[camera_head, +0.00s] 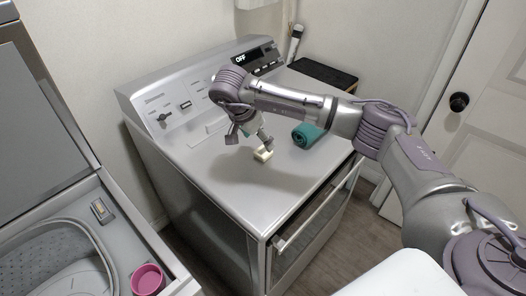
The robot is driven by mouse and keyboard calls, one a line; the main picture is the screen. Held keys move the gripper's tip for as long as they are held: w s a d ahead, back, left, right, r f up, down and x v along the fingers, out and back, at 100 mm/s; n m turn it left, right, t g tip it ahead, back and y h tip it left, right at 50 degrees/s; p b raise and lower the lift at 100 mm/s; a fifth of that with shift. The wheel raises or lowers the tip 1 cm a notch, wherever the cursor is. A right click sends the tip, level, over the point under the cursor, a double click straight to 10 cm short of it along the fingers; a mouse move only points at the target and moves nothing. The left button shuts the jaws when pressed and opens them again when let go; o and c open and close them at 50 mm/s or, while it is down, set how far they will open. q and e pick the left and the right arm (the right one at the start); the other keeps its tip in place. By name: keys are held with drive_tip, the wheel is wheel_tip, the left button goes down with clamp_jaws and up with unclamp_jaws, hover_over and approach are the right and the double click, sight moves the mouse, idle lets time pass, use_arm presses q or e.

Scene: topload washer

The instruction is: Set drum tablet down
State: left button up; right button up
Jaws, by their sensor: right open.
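A small cream-white block, which looks like the drum tablet (263,155), is on the grey top of the dryer-like machine (225,185). My right gripper (264,146) reaches down from above, with its fingertips right at the tablet. The right gripper is open. Whether a fingertip touches the tablet is too small to tell. My left gripper is not in view.
A rolled teal cloth (307,134) lies on the machine top, right of the tablet. The open washer (115,215) stands at the left, with its drum (45,262) showing and a pink cup (147,279) near its front corner. The front of the machine top is clear.

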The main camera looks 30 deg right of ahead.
sight(263, 151)
drive_tip(key=shift+d+f+p, duration=0.1)
drive_tip(key=shift+f+p, duration=0.2)
drive_tip(key=shift+f, duration=0.1)
drive_tip(key=x, duration=0.1)
drive_tip(key=p+x, duration=0.1)
drive_tip(key=x, duration=0.1)
drive_tip(key=shift+s+f, duration=0.15)
drive_tip(key=shift+f, duration=0.2)
drive_tip(key=shift+d+f, duration=0.1)
drive_tip(key=shift+f, duration=0.3)
drive_tip(key=shift+c, duration=0.2)
drive_tip(key=shift+r, duration=0.1)
drive_tip(key=c, duration=1.2)
